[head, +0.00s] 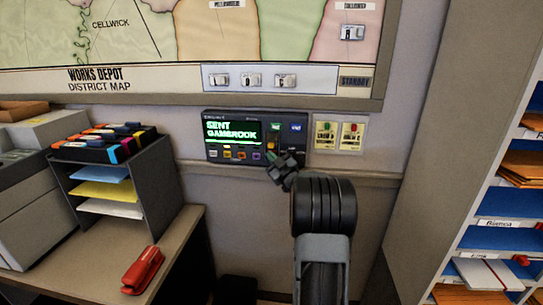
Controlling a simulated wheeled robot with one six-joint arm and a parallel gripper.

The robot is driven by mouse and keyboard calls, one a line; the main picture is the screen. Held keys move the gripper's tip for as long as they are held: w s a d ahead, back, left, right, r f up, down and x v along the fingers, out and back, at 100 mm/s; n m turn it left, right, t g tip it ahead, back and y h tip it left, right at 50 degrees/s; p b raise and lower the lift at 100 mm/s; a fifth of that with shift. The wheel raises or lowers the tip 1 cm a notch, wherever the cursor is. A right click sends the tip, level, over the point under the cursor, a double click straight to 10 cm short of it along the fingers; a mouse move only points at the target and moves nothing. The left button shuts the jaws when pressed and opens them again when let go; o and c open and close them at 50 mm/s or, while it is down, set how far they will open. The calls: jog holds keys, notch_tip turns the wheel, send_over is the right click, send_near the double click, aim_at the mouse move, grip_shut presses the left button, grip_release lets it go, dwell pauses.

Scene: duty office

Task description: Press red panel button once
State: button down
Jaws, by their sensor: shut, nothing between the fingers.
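The dark control panel (213,128) is on the wall below the map. Its lit screen (234,133) reads "SENT GAMBROOK" in green. A green button (275,127) and a blue button (296,127) are at the panel's upper right. My gripper (275,162) is shut and empty in front of the panel's lower right. It hides that part, and I cannot clearly pick out a red button. I cannot tell whether the fingertips touch the panel.
Two labelled cards or switches (338,136) are right of the panel. A wall ledge (225,166) runs below it. A desk (180,232) with a red stapler (143,270) and a paper organiser (150,175) is at left. Blue pigeonhole shelves (495,237) stand at right.

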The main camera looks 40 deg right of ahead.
jog(key=shift+w+d, duration=0.25)
dwell(0.6)
dwell(0.3)
jog(key=shift+s+a+b, duration=0.55)
jog(key=shift+b, duration=0.15)
jog(key=shift+s+a, duration=0.1)
jog(key=shift+s+a+b, duration=1.25)
jog(key=shift+s+a, duration=0.4)
jog(key=shift+s, duration=0.05)
